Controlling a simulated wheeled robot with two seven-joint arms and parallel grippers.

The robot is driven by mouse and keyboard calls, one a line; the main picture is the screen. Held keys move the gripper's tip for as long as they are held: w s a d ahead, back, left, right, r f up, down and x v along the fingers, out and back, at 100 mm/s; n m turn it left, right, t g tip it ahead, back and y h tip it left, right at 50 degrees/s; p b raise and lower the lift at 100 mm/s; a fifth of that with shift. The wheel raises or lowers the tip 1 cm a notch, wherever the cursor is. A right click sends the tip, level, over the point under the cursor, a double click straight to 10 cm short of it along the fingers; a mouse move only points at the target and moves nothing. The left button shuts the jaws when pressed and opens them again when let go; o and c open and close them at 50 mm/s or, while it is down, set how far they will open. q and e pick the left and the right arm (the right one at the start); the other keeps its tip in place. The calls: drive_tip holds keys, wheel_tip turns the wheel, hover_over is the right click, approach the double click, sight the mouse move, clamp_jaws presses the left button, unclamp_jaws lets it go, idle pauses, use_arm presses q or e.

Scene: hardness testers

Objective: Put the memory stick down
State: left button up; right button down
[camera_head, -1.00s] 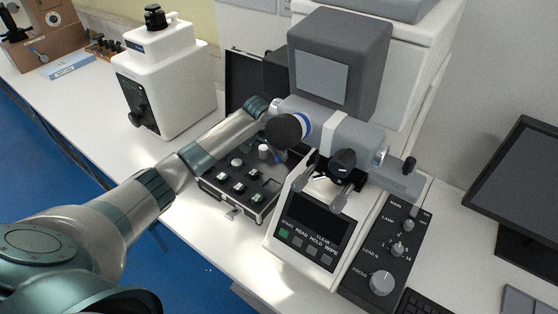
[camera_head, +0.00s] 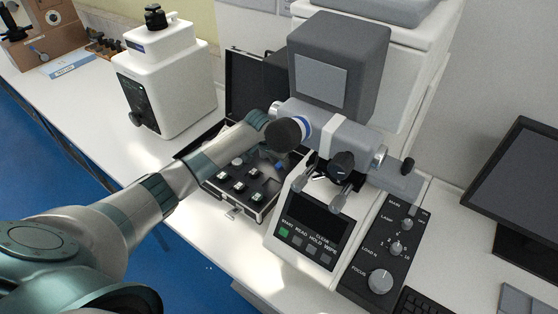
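My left arm reaches in from the left, and its wrist lies over the open black case (camera_head: 272,204), behind the dark eyepiece of the tester. My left gripper (camera_head: 272,160) is mostly hidden below the wrist and eyepiece, low over the back part of the case. I cannot see whether its fingers are open or shut. I cannot make out the memory stick; a small bluish patch (camera_head: 281,168) shows near the gripper, too small to identify. My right gripper is out of view.
The case holds several small blocks (camera_head: 240,187) in dark foam. The hardness tester (camera_head: 318,222) with its eyepiece (camera_head: 284,133) stands close on the right. A white instrument (camera_head: 165,85) stands at the back left. A knob panel (camera_head: 385,255) and a monitor (camera_head: 520,190) are at right.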

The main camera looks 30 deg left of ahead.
use_arm(q)
drive_tip(key=shift+r, duration=0.1)
drive_tip(key=shift+s+r, duration=0.2)
drive_tip(key=shift+r, duration=0.4)
drive_tip(key=b+v, duration=0.2)
drive_tip(key=v, duration=0.9)
drive_tip(key=shift+f, duration=0.1)
idle(0.9)
